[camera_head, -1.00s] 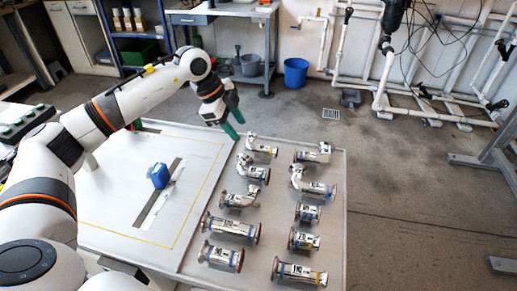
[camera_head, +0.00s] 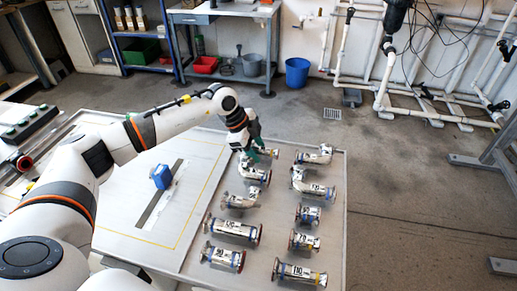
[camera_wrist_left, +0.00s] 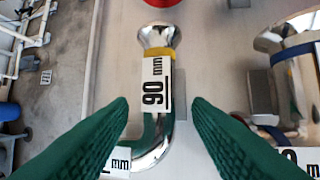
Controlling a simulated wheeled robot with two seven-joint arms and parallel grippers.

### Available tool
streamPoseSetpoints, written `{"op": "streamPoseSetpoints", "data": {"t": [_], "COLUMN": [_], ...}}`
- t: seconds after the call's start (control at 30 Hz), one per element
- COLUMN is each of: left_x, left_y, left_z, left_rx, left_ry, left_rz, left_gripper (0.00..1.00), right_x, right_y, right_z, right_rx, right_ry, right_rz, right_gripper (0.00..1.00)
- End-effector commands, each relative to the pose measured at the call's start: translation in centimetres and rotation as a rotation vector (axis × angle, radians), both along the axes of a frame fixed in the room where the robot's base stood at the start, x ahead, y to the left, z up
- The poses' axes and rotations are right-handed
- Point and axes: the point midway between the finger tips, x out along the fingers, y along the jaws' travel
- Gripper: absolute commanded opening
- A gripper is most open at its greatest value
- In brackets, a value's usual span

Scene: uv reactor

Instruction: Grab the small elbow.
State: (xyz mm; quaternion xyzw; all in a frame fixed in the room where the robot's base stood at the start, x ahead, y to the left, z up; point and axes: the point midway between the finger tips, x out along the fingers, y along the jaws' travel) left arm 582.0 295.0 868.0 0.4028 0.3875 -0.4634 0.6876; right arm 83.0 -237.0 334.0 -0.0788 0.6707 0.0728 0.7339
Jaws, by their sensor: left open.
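The small elbow (camera_head: 268,153) is a shiny metal bent pipe at the back of the left row on the pale tray. My left gripper (camera_head: 254,154) has green fingers and is over it, hiding part of it. In the left wrist view the elbow (camera_wrist_left: 157,38) carries a yellow band and "90 mm" labels. It runs between the two open fingertips (camera_wrist_left: 160,102) and bends left below them. The fingers look apart from the pipe. My right gripper is not in view.
A second elbow (camera_head: 255,174) lies just in front, with another (camera_head: 317,156) to the right. Several straight pipes, such as a long one (camera_head: 232,229), fill the tray (camera_head: 335,235). A blue block (camera_head: 161,177) stands on the left board.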

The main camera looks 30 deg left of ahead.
Motion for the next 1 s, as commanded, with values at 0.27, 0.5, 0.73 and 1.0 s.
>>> {"op": "streamPoseSetpoints", "data": {"t": [0.27, 0.5, 0.73, 1.0], "left_x": [0.0, 0.0, 0.1, 0.1], "left_y": [0.0, 0.0, 0.0, 0.0], "left_z": [0.1, 0.2, 1.7, 7.0], "left_rx": [0.0, -0.002, -0.003, -0.002], "left_ry": [0.0, -0.002, -0.007, -0.007], "left_rz": [0.0, 0.0, 0.001, 0.001], "left_gripper": [0.06, 0.0, 0.0, 0.0], "right_x": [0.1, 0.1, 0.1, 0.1], "right_y": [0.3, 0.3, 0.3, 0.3], "right_z": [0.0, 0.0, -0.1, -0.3], "right_rx": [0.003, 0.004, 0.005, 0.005], "right_ry": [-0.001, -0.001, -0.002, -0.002], "right_rz": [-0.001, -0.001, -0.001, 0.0], "right_gripper": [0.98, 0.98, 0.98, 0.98]}}
